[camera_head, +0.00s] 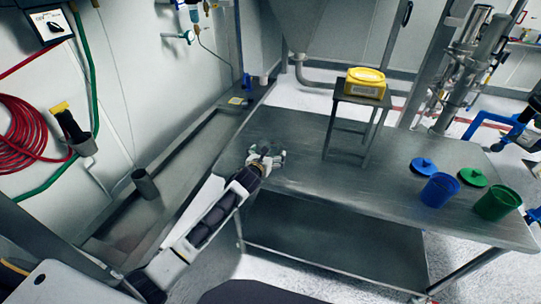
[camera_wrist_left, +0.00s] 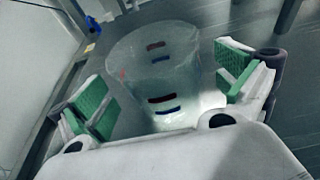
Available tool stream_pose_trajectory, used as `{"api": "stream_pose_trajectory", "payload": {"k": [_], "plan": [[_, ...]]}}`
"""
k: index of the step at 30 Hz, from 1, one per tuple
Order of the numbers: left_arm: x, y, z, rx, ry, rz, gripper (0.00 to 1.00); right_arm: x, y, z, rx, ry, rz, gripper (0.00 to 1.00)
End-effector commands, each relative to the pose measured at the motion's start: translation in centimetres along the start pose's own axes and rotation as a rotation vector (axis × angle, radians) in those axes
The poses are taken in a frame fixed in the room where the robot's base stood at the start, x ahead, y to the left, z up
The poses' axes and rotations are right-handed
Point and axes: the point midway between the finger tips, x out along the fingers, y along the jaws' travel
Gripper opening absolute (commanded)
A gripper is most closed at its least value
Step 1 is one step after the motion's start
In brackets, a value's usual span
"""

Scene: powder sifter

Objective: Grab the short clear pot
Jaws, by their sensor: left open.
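The short clear pot (camera_wrist_left: 155,75) stands between the fingers of my left gripper (camera_wrist_left: 165,95) in the left wrist view. It is see-through, with dark red and blue marks on its side. The green-padded fingers are open on either side of it, with the right finger close to its wall. I cannot tell whether either finger touches it. In the head view my left gripper (camera_head: 268,158) is over the left end of the metal table (camera_head: 310,150). The pot is hard to make out there. My right gripper is not in view.
A blue cup (camera_head: 440,190) and a green cup (camera_head: 497,203) stand at the table's right, with a blue lid (camera_head: 424,166) and a green lid (camera_head: 473,177) behind them. A yellow container (camera_head: 366,84) sits on a metal stand (camera_head: 348,128). The table's middle front is clear.

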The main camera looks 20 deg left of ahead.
Motion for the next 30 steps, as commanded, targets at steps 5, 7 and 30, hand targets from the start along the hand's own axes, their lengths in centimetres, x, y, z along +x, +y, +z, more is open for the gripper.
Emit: {"api": "stream_pose_trajectory", "payload": {"k": [5, 7, 30], "plan": [[1.4, 0.0, 0.0, 0.000, 0.000, 0.000, 1.00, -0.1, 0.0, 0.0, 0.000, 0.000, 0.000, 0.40], [1.9, 0.0, 0.0, -0.001, -0.001, 0.000, 1.00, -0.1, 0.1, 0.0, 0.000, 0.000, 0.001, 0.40], [2.9, 0.0, 0.0, 0.001, -0.001, -0.001, 0.94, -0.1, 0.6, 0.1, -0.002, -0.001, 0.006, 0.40]]}}
